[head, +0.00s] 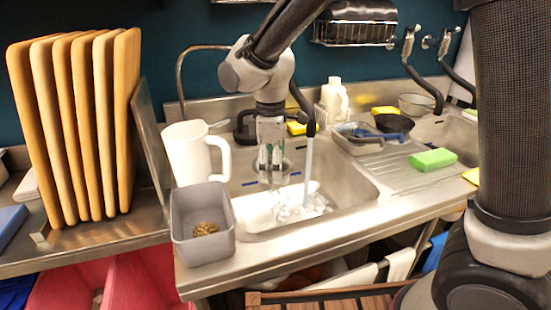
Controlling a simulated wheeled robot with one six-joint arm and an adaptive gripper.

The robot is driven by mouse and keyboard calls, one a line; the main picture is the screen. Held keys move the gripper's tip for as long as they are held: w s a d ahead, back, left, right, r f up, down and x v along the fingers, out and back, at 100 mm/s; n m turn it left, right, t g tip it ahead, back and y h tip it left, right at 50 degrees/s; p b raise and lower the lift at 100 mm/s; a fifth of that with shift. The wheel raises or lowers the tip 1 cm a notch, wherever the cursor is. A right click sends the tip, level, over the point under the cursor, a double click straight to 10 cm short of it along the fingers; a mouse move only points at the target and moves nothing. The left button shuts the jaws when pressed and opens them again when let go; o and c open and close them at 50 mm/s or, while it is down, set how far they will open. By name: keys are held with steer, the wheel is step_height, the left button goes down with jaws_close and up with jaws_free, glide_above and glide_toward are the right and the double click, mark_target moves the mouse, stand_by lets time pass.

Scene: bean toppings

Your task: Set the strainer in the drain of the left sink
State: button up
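The left sink (355,187) is a steel basin in the middle of the head view. My gripper (271,182) points down over its left part, with its fingers close together. I cannot tell whether they hold anything. A round dark ring (287,164) shows partly behind the fingers, and I cannot tell whether it is the drain or the strainer. I cannot make out a strainer for certain. A stream of water (308,160) falls into the sink just right of my gripper. White foam or splashing water (300,209) covers part of the basin floor.
A white pitcher (188,155) and a grey tub (207,251) with beans (205,229) stand left of the sink. Upright cutting boards (85,125) stand farther left. A green sponge (433,158) lies on the drainboard, right. A white bottle (334,100) stands behind.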

steer(key=shift+d, duration=0.15)
steer(key=shift+f, duration=0.6)
step_height(320, 180, down, 27)
steer(key=shift+f, duration=0.55)
steer(key=shift+c, duration=0.8)
steer(key=shift+s+f, duration=0.1)
steer(key=shift+f, duration=0.1)
steer(key=shift+c, duration=1.3)
steer(key=shift+f, duration=0.1)
steer(key=shift+o, duration=0.6)
steer(key=shift+s+d+f, duration=0.1)
steer(key=shift+d+f, duration=0.05)
steer(key=shift+f, duration=0.3)
steer(key=o, duration=1.5)
